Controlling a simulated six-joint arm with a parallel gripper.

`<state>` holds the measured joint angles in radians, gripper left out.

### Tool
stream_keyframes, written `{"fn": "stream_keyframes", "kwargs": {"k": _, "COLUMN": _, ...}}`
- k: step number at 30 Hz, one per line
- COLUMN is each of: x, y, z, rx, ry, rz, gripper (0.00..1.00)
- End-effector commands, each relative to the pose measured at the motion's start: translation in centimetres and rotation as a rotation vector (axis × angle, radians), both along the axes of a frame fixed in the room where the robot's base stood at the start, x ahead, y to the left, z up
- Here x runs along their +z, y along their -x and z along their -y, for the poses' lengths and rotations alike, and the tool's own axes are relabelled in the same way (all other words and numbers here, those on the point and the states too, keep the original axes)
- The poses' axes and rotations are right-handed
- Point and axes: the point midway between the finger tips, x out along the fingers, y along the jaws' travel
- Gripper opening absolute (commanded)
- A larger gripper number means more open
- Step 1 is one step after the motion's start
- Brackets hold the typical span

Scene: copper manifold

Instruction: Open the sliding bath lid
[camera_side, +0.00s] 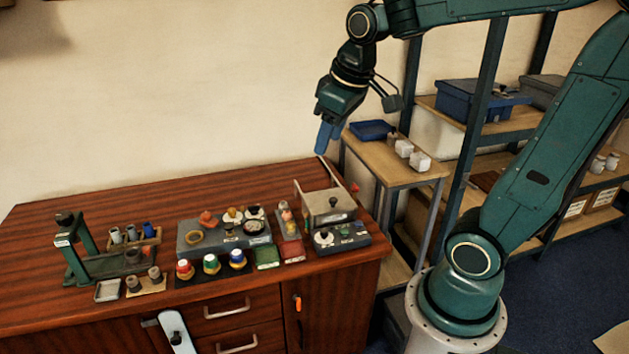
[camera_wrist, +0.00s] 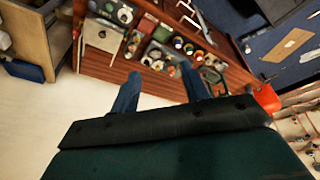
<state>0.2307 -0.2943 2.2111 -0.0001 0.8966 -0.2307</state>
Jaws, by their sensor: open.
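The bath is a pale grey metal box (camera_side: 334,219) at the right end of the wooden bench. Its flat lid (camera_side: 328,203) with a small dark knob lies over the top. In the wrist view the pale lid (camera_wrist: 103,37) shows at the upper left, beyond the left fingertip. My gripper (camera_side: 327,137) hangs in the air above and behind the bath, clear of it. Its two blue fingers stand apart with nothing between them in the wrist view (camera_wrist: 160,84). From the side the fingers overlap.
A grey control panel (camera_side: 341,242) stands in front of the bath. Left of it are small trays, a grey block with fittings (camera_side: 225,234), coloured-top pots and a green rack (camera_side: 75,250). A side table (camera_side: 395,165) and shelving stand at the right. Air around my gripper is clear.

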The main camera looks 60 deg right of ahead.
Motion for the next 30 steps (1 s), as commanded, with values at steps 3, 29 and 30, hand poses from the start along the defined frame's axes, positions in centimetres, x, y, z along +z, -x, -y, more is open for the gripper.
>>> {"fn": "stream_keyframes", "kwargs": {"k": 3, "x": -0.8, "y": -2.1, "z": 2.1, "rx": -0.006, "ry": 0.004, "rz": -0.04, "gripper": 0.46}}
{"fn": "stream_keyframes", "kwargs": {"k": 29, "x": -13.5, "y": -10.3, "z": 20.5, "rx": -0.008, "ry": -0.044, "rz": -0.274, "gripper": 0.46}}
{"fn": "stream_keyframes", "kwargs": {"k": 30, "x": -14.3, "y": -10.3, "z": 21.3, "rx": -0.007, "ry": -0.048, "rz": -0.282, "gripper": 0.46}}
